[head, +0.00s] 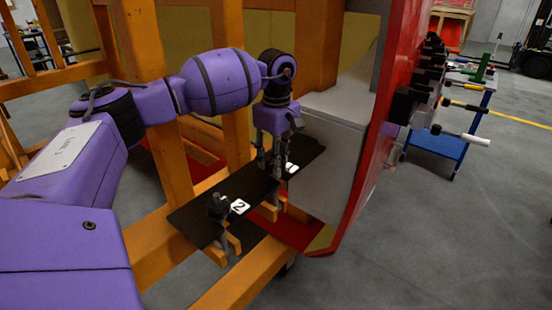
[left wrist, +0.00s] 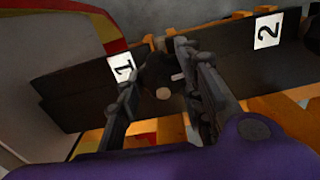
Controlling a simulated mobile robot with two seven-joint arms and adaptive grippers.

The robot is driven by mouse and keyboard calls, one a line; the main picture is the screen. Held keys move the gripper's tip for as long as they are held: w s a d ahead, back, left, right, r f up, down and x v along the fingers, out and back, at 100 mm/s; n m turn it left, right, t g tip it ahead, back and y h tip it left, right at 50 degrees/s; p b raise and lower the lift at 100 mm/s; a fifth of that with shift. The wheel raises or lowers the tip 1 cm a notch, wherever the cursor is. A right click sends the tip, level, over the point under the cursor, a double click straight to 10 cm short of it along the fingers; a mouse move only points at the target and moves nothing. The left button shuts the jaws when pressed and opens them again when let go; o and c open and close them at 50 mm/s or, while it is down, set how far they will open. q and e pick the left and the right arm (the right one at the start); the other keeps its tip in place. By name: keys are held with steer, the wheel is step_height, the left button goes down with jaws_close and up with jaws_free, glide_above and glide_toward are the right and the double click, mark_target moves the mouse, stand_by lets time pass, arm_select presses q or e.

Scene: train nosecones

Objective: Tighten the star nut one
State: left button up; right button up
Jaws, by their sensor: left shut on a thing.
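Star nut one is a dark knob, seen between the fingers of my left gripper (left wrist: 160,62) in the left wrist view. It sits beside the white label 1 (left wrist: 123,69) on a dark plate (left wrist: 75,98). In the head view my left gripper (head: 270,163) points down at the plate (head: 190,216), just left of label 1 (head: 291,168), and its fingers mostly hide the nut. The gripper is shut on the nut. A second dark star nut (head: 218,206) stands upright next to label 2 (head: 239,206). My right gripper is in neither view.
Orange beams (head: 245,283) run under and behind the plate. A red and grey nosecone panel (head: 375,150) stands close to the right of my left gripper. Beyond it is a blue cart (head: 436,145). The grey floor at the right front is clear.

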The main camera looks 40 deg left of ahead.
arm_select(q)
steer(key=shift+w+d+r, duration=0.1)
steer(key=shift+w+r, duration=0.05)
steer(key=shift+r, duration=0.05)
steer(key=o, duration=0.9)
steer(key=shift+o, duration=0.8)
steer(key=shift+f, duration=0.15)
step_height(320, 180, up, 12)
steer(key=shift+o, duration=0.2)
